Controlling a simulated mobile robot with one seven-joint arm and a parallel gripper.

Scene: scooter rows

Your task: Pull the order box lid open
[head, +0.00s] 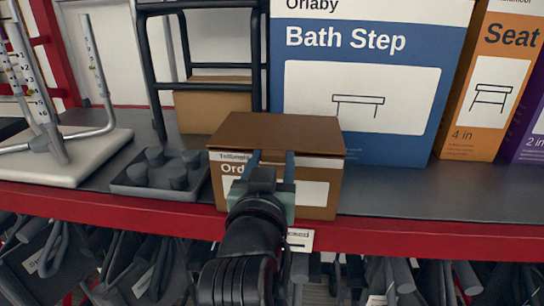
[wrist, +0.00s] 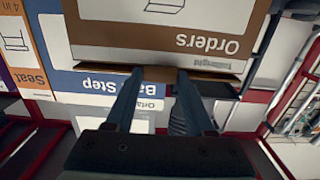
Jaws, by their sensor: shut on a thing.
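In the wrist view, which is upside down, the "Orders" label shows on the box front (wrist: 112,48). There my gripper (wrist: 157,73) is shut on the lid's edge (wrist: 222,75). The box's inside is hidden.
A large blue Bath Step box (head: 425,130) stands behind to the right, with an orange Seat box (head: 478,135) beyond. A grey tray (head: 130,184) with stubby feet sits close on the left. A black step frame (head: 152,85) stands behind. Crutch-like items hang below the red shelf edge (head: 440,238).

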